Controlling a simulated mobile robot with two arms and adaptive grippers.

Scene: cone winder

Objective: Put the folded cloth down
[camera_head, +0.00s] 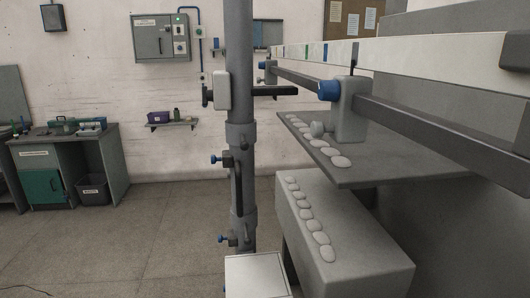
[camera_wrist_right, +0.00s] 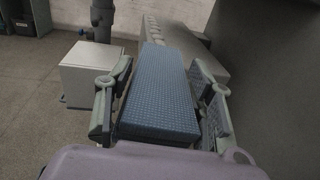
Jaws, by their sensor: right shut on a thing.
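The folded cloth (camera_wrist_right: 160,92) is a blue, woven-looking, long flat bundle in the right wrist view. My right gripper (camera_wrist_right: 158,106) has one finger on each side of it and is shut on it. The cloth extends forward past the fingers. Whether its underside touches anything cannot be seen. Neither gripper nor the cloth shows in the head view.
A white box (camera_wrist_right: 92,72) with a flat top stands left of the cloth; it also shows in the head view (camera_head: 257,277). A grey machine base (camera_head: 335,245) and shelf (camera_head: 400,170) are at right. A workbench (camera_head: 70,150) stands far left. Open floor (camera_head: 150,235) lies between.

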